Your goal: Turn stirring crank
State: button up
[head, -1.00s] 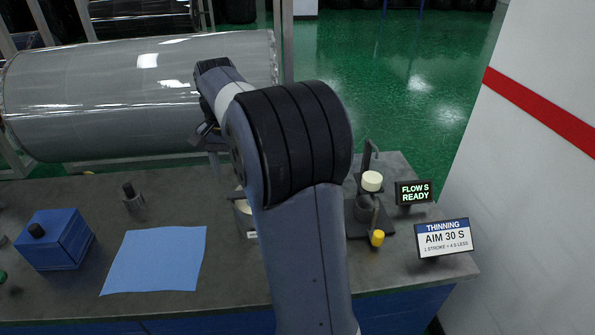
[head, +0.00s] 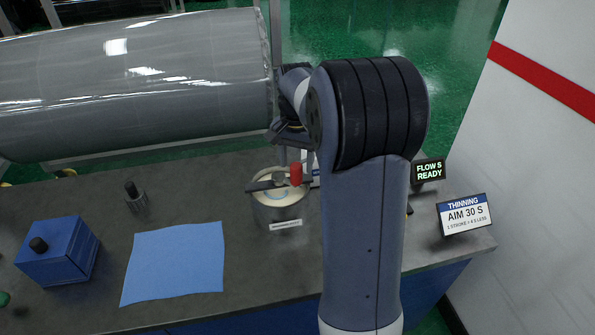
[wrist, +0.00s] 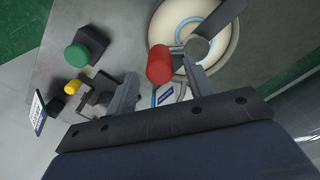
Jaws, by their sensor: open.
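The stirring crank is a grey bar across the top of a metal pot (head: 281,212) of cream-coloured liquid on the bench. Its upright red handle (head: 296,174) stands at the pot's right side. In the wrist view the red handle (wrist: 159,64) lies between the lines of the two fingers, near their tips, and the pot (wrist: 232,55) is behind it. My gripper (wrist: 163,85) is open, with a gap visible on both sides of the handle. In the head view my arm hides part of the gripper.
A blue cloth (head: 175,262) and a blue box (head: 58,252) with a black knob lie left of the pot. A large grey wrapped roll (head: 140,80) is behind. A "FLOW S READY" display (head: 428,171) and an "AIM 30 S" sign (head: 464,215) stand right.

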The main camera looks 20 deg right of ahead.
jog(key=shift+f, duration=2.1)
jog(key=shift+c, duration=0.2)
grip_shut()
